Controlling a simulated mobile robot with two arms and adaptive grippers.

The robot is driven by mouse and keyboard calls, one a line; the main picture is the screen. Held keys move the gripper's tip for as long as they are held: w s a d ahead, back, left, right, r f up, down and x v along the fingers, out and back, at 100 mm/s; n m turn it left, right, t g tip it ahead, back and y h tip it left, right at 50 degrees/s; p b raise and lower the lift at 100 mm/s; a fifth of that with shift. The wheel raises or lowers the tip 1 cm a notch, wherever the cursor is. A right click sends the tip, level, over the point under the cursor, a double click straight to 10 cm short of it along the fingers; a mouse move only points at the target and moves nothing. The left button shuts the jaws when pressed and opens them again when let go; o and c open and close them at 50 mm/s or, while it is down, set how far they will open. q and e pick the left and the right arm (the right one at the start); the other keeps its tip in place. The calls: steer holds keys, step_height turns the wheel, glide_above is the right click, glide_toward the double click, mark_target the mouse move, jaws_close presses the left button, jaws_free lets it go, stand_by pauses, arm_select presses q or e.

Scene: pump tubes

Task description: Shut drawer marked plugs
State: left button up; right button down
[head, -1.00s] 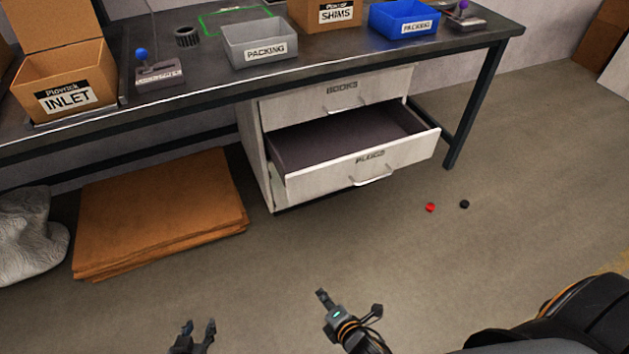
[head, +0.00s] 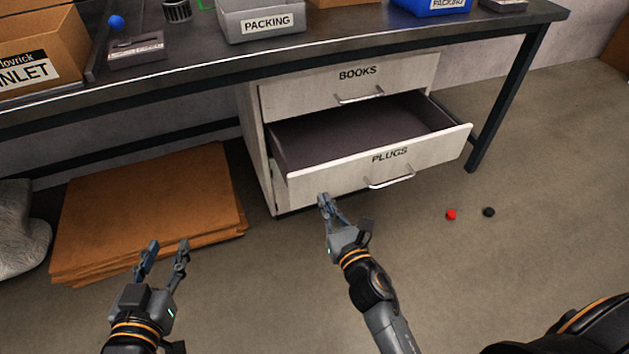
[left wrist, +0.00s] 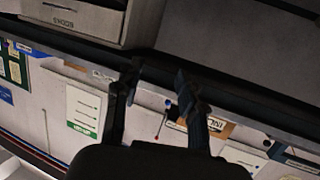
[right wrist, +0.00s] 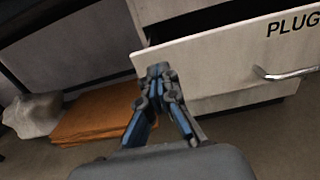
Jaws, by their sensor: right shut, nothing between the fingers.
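The drawer marked PLUGS (head: 330,179) is pulled well out below the shut BOOKS drawer (head: 310,92). Its inside (head: 350,135) looks empty where I can see it. Its front, with a metal handle (head: 390,178), also shows in the right wrist view (right wrist: 225,65). My right gripper (head: 323,199) is shut and empty, close to the lower left part of the drawer front and left of the handle. I cannot tell whether it touches. My left gripper (head: 168,246) is open and empty, in front of the cardboard stack at the left.
The workbench (head: 350,43) stands above, with a grey PACKING bin (head: 262,22) and a blue bin (head: 428,8). Flat cardboard (head: 150,205) and a pale sack (head: 18,230) lie left. A red cap (head: 451,215) and a black cap (head: 489,212) lie on the floor right of the drawer.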

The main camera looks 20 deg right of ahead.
mark_target(310, 173)
steer(key=w, duration=0.6)
steer(key=shift+w+a+b, duration=0.1)
steer(key=shift+a+b, duration=0.15)
steer(key=shift+b, duration=0.05)
arm_select(q)
steer(key=shift+w+d+r+t, duration=0.2)
steer(key=shift+r+t, duration=0.25)
steer(key=shift+r, duration=0.3)
steer(key=shift+w+d+r+t, duration=0.2)
steer(key=shift+r+t, duration=0.25)
steer(key=shift+r, duration=0.25)
arm_select(e)
steer(key=shift+w, duration=0.65)
